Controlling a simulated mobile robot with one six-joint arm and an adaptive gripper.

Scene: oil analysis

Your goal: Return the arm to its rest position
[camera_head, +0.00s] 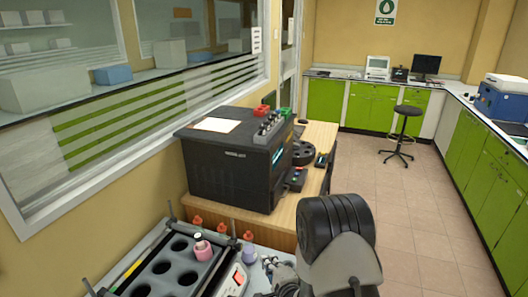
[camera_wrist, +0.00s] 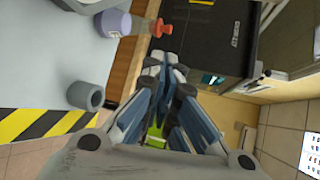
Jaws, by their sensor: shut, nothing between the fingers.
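My gripper shows in the wrist view (camera_wrist: 165,75) with its blue-grey fingers drawn together and nothing between them. In the head view my arm rises at the bottom centre, and the gripper end is partly hidden low beside it. In the wrist view the fingertips are near a purple bottle (camera_wrist: 113,26) with a red-orange cap, and appear apart from it. A black machine (camera_wrist: 232,42) lies beyond the fingertips.
A dark rack (camera_head: 150,270) with round holes holds a pink bottle (camera_head: 203,249). The black machine stands on a wooden table (camera_head: 318,139). A stool (camera_head: 406,112) and green cabinets (camera_head: 372,107) are farther back. The tiled floor (camera_head: 430,205) on the right is clear.

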